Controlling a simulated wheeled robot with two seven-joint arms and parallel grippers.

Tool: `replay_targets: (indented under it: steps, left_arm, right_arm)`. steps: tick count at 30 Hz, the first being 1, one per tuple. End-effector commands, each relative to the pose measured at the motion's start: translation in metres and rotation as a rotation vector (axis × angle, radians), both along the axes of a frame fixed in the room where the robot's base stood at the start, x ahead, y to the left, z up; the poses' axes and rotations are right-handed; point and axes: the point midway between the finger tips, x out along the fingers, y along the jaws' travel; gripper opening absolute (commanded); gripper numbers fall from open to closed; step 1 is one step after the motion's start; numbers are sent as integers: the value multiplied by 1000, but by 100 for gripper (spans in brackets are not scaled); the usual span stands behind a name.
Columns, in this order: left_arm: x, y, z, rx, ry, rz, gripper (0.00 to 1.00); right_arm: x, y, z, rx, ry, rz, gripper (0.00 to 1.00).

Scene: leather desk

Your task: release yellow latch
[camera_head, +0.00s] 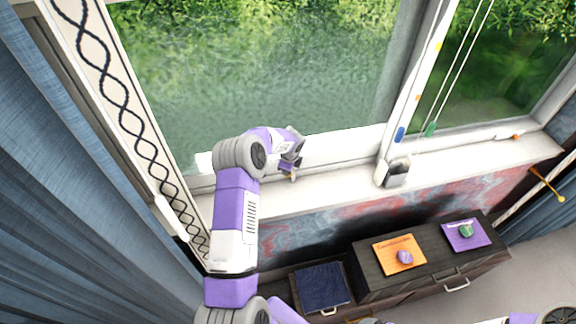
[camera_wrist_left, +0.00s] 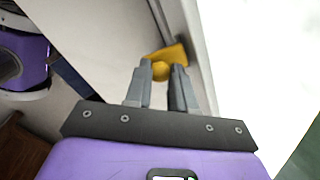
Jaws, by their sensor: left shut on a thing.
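The yellow latch (camera_wrist_left: 174,54) sits on the white window frame in the left wrist view. It has a flat arm and a rounded knob at its near end. My left gripper (camera_wrist_left: 162,72) is shut on the knob, with one grey fingertip on each side of it. In the head view my left gripper (camera_head: 293,170) is at the lower rail of the large window, just above the sill. Only a small yellowish bit of the latch (camera_head: 293,178) shows there, and the gripper hides most of it. My right gripper is not in view.
Below stands a dark cabinet (camera_head: 430,275) with an orange card (camera_head: 385,257) and a purple card (camera_head: 480,237), each bearing a small object. A blue curtain (camera_head: 60,180) hangs left.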

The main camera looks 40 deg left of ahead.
Motion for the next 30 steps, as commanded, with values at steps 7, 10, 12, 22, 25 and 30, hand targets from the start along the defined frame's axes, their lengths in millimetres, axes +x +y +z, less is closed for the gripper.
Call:
replay_targets:
  steps: [7, 10, 12, 22, 25, 30]
  left_arm:
    - [3, 4, 4, -76, 61, 1, 0]
    - [4, 5, 6, -95, 76, -1, 0]
    - [4, 5, 6, -105, 83, -2, 0]
    - [4, 6, 7, -116, 95, -2, 0]
    - [4, 6, 7, -115, 95, -2, 0]
    - [4, 6, 7, -115, 94, -2, 33]
  right_arm:
    - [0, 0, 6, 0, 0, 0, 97]
    - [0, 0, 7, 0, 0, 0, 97]
    - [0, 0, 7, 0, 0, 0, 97]
    - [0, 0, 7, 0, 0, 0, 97]
    - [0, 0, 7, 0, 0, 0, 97]
    - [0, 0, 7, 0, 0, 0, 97]
